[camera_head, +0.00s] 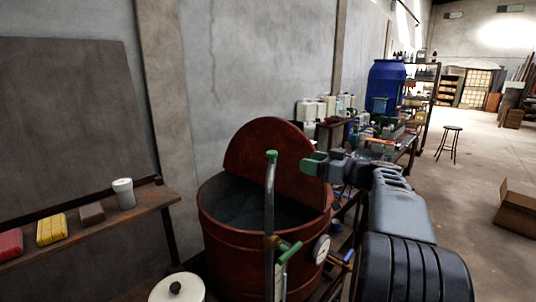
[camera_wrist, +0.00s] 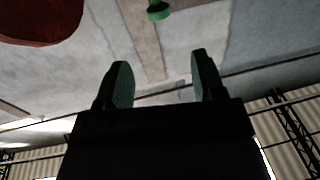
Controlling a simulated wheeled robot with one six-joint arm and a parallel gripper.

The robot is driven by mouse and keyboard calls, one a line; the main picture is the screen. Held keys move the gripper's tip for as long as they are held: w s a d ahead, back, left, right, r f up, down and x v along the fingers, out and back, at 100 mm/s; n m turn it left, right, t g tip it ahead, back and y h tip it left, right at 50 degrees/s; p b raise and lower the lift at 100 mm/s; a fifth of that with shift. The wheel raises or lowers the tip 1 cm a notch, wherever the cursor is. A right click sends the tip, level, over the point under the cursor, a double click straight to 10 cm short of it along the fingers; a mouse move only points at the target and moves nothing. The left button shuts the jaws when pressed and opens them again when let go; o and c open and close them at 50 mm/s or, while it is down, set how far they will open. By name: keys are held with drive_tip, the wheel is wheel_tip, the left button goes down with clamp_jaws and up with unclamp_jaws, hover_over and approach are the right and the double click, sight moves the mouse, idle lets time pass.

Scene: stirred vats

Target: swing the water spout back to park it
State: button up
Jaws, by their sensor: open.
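The water spout (camera_head: 270,205) looks like a thin grey upright pipe with a green knob (camera_head: 271,155) on top, standing before the rusty red vat (camera_head: 262,240). I cannot tell which way its upper end points. A green handle (camera_head: 290,252) sits low on the pipe. My gripper (camera_head: 313,164) is open and empty, to the right of the green knob and apart from it, in front of the raised lid. In the wrist view a green knob (camera_wrist: 158,10) shows beyond the gap between the open fingers (camera_wrist: 157,78).
The vat's lid (camera_head: 275,148) stands raised at the back, and a gauge (camera_head: 321,249) is on its right side. A shelf (camera_head: 95,222) with blocks and a white cup (camera_head: 123,193) is at left. A blue drum (camera_head: 385,88) stands behind. Open floor lies at right.

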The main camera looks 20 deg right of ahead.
sight(272, 152)
drive_tip(key=p+x, duration=0.4)
drive_tip(key=x, duration=0.7)
drive_tip(key=shift+w+a+r+p, duration=0.1)
drive_tip(key=shift+w+a+p, duration=0.1)
drive_tip(key=shift+w+p, duration=0.1)
drive_tip(key=shift+x, duration=0.85)
